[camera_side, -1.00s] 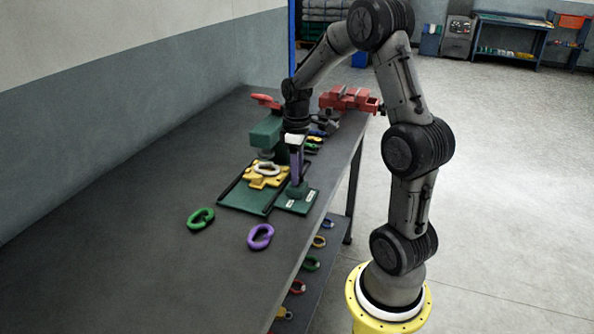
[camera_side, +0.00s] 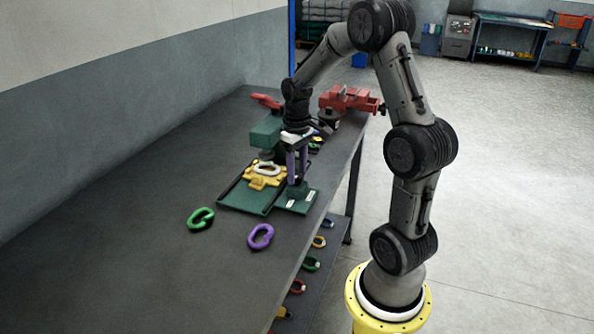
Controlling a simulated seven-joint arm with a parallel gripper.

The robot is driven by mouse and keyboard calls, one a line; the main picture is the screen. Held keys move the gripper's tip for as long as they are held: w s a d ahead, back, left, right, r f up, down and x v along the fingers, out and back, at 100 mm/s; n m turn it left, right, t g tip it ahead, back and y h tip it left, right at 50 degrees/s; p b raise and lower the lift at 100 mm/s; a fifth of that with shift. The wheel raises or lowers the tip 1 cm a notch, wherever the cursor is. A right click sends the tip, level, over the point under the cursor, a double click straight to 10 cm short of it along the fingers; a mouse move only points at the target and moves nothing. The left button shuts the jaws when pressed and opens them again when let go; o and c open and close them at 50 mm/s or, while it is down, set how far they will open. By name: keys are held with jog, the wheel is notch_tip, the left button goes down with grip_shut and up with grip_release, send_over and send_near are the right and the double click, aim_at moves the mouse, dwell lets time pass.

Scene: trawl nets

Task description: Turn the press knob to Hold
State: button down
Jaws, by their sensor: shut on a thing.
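The press (camera_side: 266,133) is dark green with a red handle (camera_side: 266,101) and stands on the bench. A yellow fixture (camera_side: 255,182) with a pale link (camera_side: 267,169) lies under it. At its right is a green plate (camera_side: 295,208) with small white labels, too small to read. The green press knob (camera_side: 297,188) rises from this plate. My gripper (camera_side: 297,180) points straight down with its purple fingers shut on the knob. The fingertips partly hide the knob, and I cannot tell which label it points at.
A green link (camera_side: 201,219) and a purple link (camera_side: 260,236) lie on the dark bench in front. A red vise (camera_side: 347,99) stands behind my gripper, with several small links near it. The bench's left side is clear.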

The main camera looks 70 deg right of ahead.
aim_at(297, 175)
jog(key=shift+m, duration=0.6)
jog(key=shift+c, duration=2.1)
grip_release()
notch_tip(297, 175, up, 14)
jog(key=shift+f, duration=0.1)
